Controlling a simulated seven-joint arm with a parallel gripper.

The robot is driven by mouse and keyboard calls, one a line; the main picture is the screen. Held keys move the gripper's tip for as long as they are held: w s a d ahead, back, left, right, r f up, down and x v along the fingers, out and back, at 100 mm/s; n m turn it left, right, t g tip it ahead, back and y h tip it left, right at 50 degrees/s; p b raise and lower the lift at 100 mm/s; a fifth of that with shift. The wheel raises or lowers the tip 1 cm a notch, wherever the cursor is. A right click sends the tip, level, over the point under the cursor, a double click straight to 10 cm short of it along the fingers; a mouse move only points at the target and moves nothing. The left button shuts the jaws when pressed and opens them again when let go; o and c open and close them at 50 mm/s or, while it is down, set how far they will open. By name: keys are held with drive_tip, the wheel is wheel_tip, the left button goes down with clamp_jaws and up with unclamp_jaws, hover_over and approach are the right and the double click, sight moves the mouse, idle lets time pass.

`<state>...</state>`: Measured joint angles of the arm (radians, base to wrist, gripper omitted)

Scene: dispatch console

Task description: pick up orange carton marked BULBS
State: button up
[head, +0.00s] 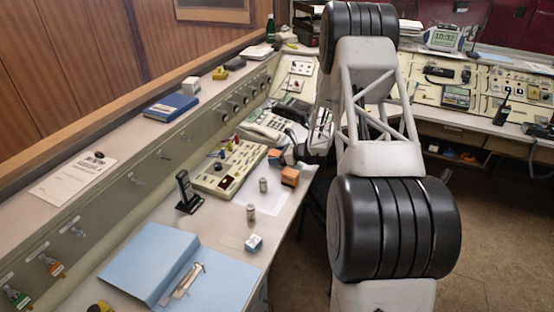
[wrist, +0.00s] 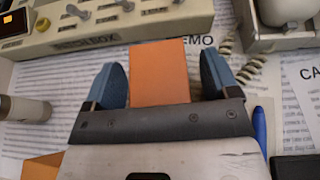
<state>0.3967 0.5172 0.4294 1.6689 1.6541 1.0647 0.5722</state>
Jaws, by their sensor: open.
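An orange carton (wrist: 160,72) stands between the two blue fingers of my open gripper (wrist: 163,82) in the wrist view. A narrow gap shows on each side of it. Its visible face is plain, and I cannot read BULBS on it. In the head view my gripper (head: 288,153) is low over the desk, beside an orange carton (head: 274,157) that it partly hides. A second orange box (head: 290,177) stands nearer the camera. An orange face (wrist: 40,168) also shows at the lower left of the wrist view.
A cream patch box (head: 229,169) with knobs lies left of the gripper, near a telephone (head: 264,125). Two small cylinders (head: 263,185) (head: 251,212) and a blue-and-white box (head: 254,243) stand nearer. A blue pen (wrist: 259,130) and printed sheets lie around the gripper.

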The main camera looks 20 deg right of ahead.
sight(277, 153)
drive_tip(key=c, duration=1)
drive_tip(key=shift+r, duration=0.1)
drive_tip(key=shift+c, duration=0.2)
drive_tip(key=shift+r, duration=4.9)
